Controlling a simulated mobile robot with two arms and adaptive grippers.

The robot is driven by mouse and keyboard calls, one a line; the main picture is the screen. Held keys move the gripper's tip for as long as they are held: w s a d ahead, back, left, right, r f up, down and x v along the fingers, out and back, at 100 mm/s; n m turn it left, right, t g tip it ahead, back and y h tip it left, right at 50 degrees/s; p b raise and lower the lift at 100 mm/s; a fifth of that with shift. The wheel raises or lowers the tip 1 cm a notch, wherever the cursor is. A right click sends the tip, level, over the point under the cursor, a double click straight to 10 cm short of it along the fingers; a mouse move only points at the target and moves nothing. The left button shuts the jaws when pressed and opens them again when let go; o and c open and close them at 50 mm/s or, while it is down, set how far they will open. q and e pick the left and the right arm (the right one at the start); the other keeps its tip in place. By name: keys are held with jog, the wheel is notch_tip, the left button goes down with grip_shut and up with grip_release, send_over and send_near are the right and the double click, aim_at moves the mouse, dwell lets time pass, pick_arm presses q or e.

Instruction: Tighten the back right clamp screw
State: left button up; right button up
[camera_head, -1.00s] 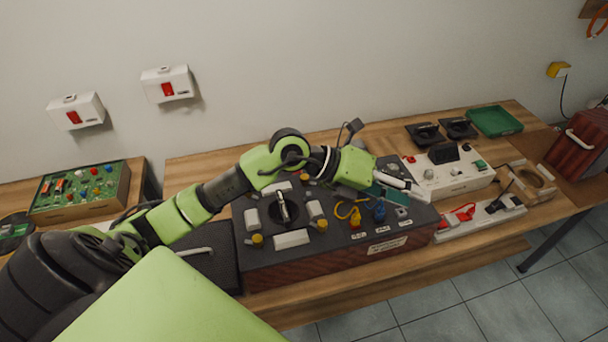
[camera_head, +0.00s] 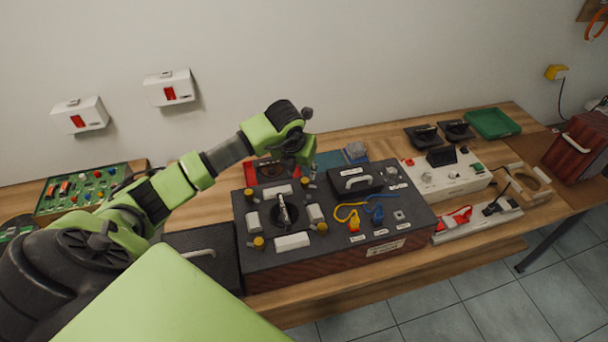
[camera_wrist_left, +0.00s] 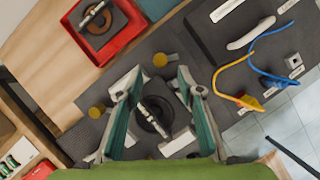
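A dark console (camera_head: 350,245) carries a round dial with a black lever, white blocks and yellow-capped clamp screws around it. The back right clamp screw (camera_head: 305,181) stands just below my left gripper (camera_head: 304,160), which points down over the console's back edge. In the left wrist view this screw (camera_wrist_left: 160,60) shows between and just beyond the fingertips of the open, empty gripper (camera_wrist_left: 158,78). The back left clamp screw (camera_head: 247,192) also shows in the left wrist view (camera_wrist_left: 97,110), left of the fingers. The front screws show in the head view. My right gripper is not in view.
A red tray (camera_wrist_left: 133,30) holding a dark part lies behind the console. A black box with a handle (camera_head: 356,181) and yellow and blue cables (camera_head: 347,213) are on the console's right. A white device (camera_head: 447,174) stands farther right.

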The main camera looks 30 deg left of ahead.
aim_at(304, 180)
pick_arm(q)
jog(key=shift+p+x, duration=0.85)
jog(key=shift+x, duration=2.6)
grip_shut()
